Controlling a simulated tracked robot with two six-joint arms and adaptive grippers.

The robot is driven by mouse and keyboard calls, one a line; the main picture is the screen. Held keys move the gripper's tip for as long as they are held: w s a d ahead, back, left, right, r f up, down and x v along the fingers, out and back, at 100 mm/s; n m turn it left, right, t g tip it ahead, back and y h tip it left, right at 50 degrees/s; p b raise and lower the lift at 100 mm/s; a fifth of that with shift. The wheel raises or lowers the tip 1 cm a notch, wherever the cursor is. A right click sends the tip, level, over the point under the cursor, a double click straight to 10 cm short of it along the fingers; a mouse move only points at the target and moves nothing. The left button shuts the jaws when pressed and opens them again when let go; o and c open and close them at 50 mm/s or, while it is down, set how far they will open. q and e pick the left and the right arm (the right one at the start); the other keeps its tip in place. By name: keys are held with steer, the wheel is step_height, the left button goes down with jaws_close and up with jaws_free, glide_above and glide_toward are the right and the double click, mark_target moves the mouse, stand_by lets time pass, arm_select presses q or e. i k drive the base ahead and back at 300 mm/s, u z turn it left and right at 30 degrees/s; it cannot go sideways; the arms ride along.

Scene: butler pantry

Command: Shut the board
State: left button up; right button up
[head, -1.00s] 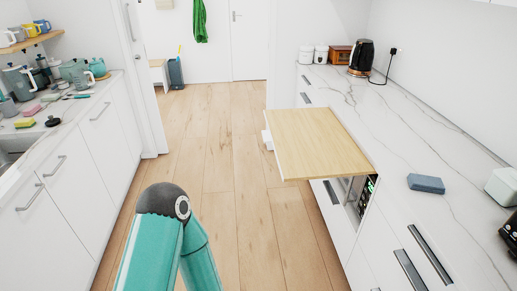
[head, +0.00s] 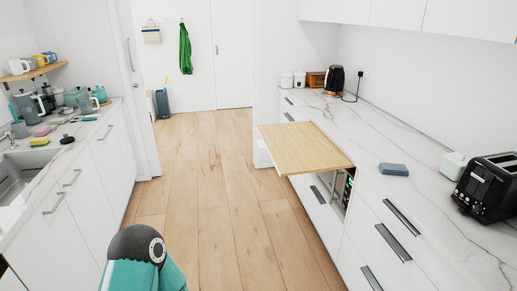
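The board (head: 305,150) is a pale wooden pull-out panel. It sticks out from the right-hand counter front into the aisle, just below the white marble worktop. A teal arm link of mine with a dark joint shows at the bottom left, over the floor and well apart from the board. Neither of my grippers shows in the head view.
The wooden floor (head: 205,190) between the two counters is clear. On the right worktop (head: 372,130) are a blue-grey sponge (head: 393,169), a black toaster (head: 487,187) and a black kettle (head: 334,80). The left counter holds a sink (head: 25,172), kettles and sponges.

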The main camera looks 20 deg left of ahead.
mark_target(293, 148)
steer(key=u, duration=0.35)
steer(key=i, duration=0.6)
steer(key=u, duration=0.55)
steer(key=i, duration=0.75)
steer(key=z, duration=0.45)
steer(key=k, duration=0.5)
steer(key=u, duration=0.35)
steer(key=i, duration=1.65)
steer(key=z, duration=0.4)
